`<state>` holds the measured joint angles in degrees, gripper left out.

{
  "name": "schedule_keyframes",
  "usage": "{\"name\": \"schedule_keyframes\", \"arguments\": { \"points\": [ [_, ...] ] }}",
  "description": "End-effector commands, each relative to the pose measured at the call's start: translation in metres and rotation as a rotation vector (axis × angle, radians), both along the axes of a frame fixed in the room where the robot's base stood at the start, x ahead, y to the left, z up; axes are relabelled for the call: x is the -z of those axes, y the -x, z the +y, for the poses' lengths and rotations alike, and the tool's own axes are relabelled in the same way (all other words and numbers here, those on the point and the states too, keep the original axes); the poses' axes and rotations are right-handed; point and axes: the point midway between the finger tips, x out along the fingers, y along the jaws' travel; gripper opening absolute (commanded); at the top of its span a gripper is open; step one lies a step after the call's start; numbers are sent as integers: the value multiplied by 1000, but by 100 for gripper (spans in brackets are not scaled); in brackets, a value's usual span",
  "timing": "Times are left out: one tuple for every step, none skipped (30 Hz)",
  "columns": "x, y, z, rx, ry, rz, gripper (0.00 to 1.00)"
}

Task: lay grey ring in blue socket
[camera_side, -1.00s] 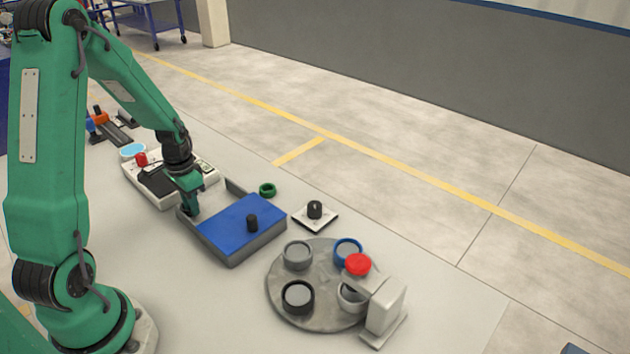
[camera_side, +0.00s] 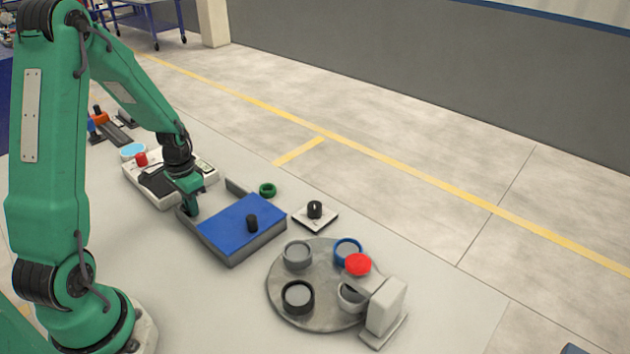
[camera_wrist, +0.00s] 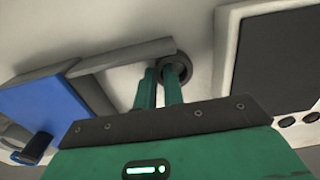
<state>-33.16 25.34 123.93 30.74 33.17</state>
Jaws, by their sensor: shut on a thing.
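My gripper (camera_side: 191,211) reaches down at the open left end of the blue-lidded box. In the wrist view its two green fingers (camera_wrist: 162,74) are close together, shut on the dark grey ring (camera_wrist: 186,66), with one fingertip at the ring's hole. The ring is hidden behind the fingers in the side view, so I cannot tell whether it touches the floor of the box. The blue socket (camera_side: 339,244) is a blue-rimmed round cup on the grey turntable (camera_side: 318,320), at its far right side. A red disc partly overlaps its near edge in the picture.
The box's blue lid (camera_side: 232,224) bears a black knob (camera_side: 252,222). Grey and black sockets share the turntable. A pale post (camera_side: 387,307) stands by the red disc (camera_side: 358,264). A green ring (camera_side: 268,190) and a knob plate (camera_side: 315,211) lie behind the box.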

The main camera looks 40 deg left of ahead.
Motion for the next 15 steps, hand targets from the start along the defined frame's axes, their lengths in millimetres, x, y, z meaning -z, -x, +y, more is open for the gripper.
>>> {"name": "schedule_keyframes", "arguments": {
  "points": [
    [0, 0, 0, 0, 0, 0, 0],
    [0, 0, 0, 0, 0, 0, 0],
    [-1, 0, 0, 0, 0, 0, 0],
    [-2, 0, 0, 0, 0, 0, 0],
    [-2, 0, 0, 0, 0, 0, 0],
    [-4, 0, 0, 0, 0, -1, 0],
    [-5, 0, 0, 0, -1, -1, 0],
    [-7, -1, 0, 0, -1, -2, 0],
    [-9, -1, 0, 0, -2, -3, 0],
    [-11, -1, 1, 0, -2, -3, 0],
    [-14, -1, 0, 0, -2, -2, 0],
    [-17, -1, 0, 0, -1, -2, 0],
    [-20, -1, 0, 0, -2, -3, 0],
    [-24, -1, 1, 0, -3, -4, 0],
    [-29, -1, 1, 0, -2, -3, 0]
  ]
}}
